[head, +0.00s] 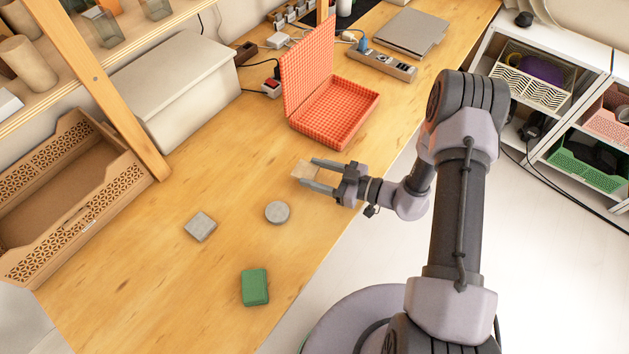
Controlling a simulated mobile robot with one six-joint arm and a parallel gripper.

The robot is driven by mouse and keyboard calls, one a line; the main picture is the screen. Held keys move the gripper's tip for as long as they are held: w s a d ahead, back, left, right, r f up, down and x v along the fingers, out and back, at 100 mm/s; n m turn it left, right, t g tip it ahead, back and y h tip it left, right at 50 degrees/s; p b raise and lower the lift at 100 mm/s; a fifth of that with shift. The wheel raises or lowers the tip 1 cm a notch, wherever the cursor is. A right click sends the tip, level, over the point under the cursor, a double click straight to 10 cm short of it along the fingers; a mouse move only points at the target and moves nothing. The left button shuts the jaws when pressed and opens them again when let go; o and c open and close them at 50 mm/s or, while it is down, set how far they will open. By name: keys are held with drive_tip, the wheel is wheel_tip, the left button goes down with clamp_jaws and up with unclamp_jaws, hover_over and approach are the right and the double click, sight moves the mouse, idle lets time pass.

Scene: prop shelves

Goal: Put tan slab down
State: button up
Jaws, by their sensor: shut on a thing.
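The tan slab (303,171) is a small light-brown block at the tips of my gripper (314,173). My gripper reaches in from the right and is shut on the slab, with a finger on each side of it. The slab is over the wooden table (150,260), in front of the open red box. I cannot tell whether it touches the table top or is slightly above it. Part of the slab is hidden by the fingers.
A grey disc (277,212), a grey square block (200,226) and a green block (255,287) lie on the table. An open red box (345,120) stands behind my gripper. A brown tray (100,215) lies at left. Table between tray and blocks is clear.

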drive_tip(key=f, duration=0.1)
drive_tip(key=f+b, duration=0.1)
drive_tip(key=f, duration=0.1)
drive_tip(key=shift+w+a+f, duration=0.15)
drive_tip(key=shift+a+f, duration=0.05)
drive_tip(key=shift+f, duration=0.05)
drive_tip(key=shift+r, duration=0.2)
drive_tip(key=o, duration=1.5)
drive_tip(key=shift+f, duration=0.15)
drive_tip(key=shift+f+b, duration=0.1)
drive_tip(key=shift+b, duration=0.2)
